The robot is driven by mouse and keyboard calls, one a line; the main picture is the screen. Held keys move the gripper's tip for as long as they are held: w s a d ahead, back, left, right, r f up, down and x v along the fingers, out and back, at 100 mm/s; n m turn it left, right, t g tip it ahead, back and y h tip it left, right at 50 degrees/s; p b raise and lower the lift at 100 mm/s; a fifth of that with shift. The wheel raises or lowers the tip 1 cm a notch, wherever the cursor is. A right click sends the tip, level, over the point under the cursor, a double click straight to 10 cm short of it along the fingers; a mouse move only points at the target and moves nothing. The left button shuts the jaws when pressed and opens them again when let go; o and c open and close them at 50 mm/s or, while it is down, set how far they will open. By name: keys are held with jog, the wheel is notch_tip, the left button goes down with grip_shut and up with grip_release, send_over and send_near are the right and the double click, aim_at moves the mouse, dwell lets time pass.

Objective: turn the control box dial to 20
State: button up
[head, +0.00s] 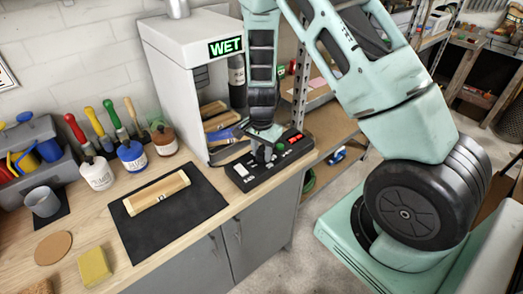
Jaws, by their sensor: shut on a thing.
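The control box (245,184) is a low black box at the right end of the wooden worktop, in front of the white cabinet. It has a white switch on its left and green and red lit parts on its right. My gripper (265,150) points down over the middle of the box. It is shut on the dial there. The dial is mostly hidden by my gripper, and I cannot read its number or pointer.
A white cabinet (170,80) with a green "WET" display (226,46) stands behind. A black mat (150,238) holds a wooden block (157,190). Paint pots with brushes (132,156), a grey mug (42,201) and a yellow sponge (95,266) stand to the left.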

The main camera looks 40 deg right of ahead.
aim_at(261, 152)
dwell(0.3)
jog(key=o, duration=1)
notch_tip(261, 152, up, 18)
jog(key=b, duration=0.1)
jog(key=shift+f, duration=0.25)
jog(key=s+a+r+n+y+b, duration=0.1)
jog(key=s+a+n, duration=0.45)
jog(key=a, duration=0.35)
jog(key=s+a+n, duration=0.5)
jog(key=a+n, duration=0.1)
jog(key=a, duration=0.3)
jog(key=s+a+n+b, duration=0.1)
jog(key=s+a+n, duration=0.5)
jog(key=s+n, duration=0.5)
jog(key=s, duration=0.3)
jog(key=shift+a, duration=0.15)
